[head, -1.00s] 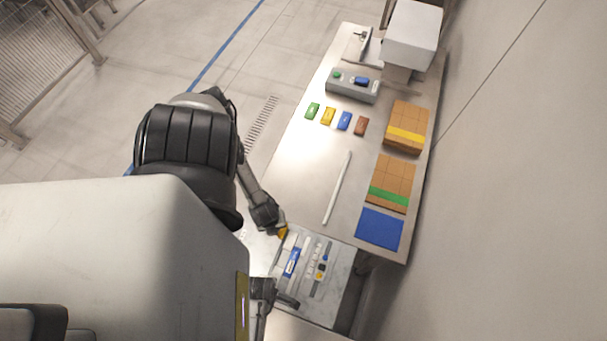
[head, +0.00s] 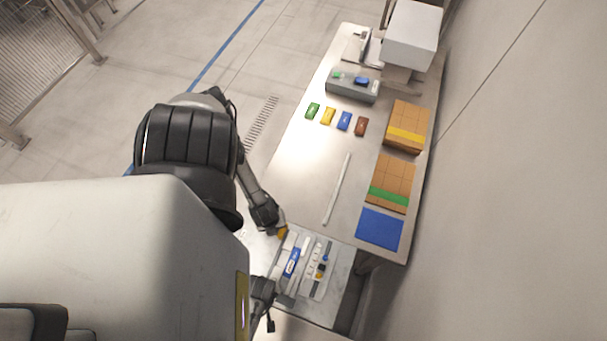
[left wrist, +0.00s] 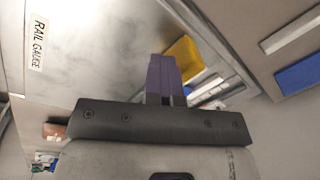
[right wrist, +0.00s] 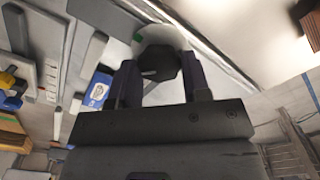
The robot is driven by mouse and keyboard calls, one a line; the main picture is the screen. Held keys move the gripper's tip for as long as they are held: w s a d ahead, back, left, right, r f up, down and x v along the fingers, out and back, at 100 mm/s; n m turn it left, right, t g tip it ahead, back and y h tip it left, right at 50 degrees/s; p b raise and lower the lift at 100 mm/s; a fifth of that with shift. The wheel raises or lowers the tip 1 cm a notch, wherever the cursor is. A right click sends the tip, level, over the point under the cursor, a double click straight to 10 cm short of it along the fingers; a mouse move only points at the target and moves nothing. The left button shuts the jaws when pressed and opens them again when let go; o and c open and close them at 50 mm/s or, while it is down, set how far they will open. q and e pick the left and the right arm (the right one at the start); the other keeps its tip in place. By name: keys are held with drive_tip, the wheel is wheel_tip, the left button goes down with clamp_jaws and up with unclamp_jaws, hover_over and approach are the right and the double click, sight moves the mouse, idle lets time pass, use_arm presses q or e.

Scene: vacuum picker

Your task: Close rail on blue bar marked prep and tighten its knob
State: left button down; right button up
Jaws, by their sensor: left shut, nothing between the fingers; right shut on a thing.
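The blue bar (head: 292,262) with a white label lies on the pale board at the table's near end. Its label is too small to read. In the right wrist view the bar (right wrist: 97,90) lies left of my right gripper. My right gripper (right wrist: 158,75) is shut on a black knob (right wrist: 160,62), with a green and white part beside it. In the head view its arm (head: 262,290) is at the board's left edge. My left gripper (left wrist: 163,72) is shut and empty, beside a yellow piece (left wrist: 183,60). That yellow piece also shows in the head view (head: 282,232). I cannot tell the rail's position.
A strip with small coloured parts (head: 321,268) lies right of the bar. Beyond are a white rod (head: 337,190), a blue mat (head: 380,229), cardboard boxes (head: 407,127) and small coloured blocks (head: 344,121). A "RAIL GAUGE" label (left wrist: 38,45) is on the board. The table's middle is mostly clear.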

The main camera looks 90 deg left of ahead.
drive_tip(key=m, duration=0.5)
drive_tip(key=shift+r+m, duration=0.1)
drive_tip(key=shift+m, duration=0.6)
drive_tip(key=o, duration=0.9)
wheel_tip(320, 180, up, 12)
drive_tip(key=shift+f, duration=0.1)
idle(0.4)
drive_tip(key=shift+s, duration=0.1)
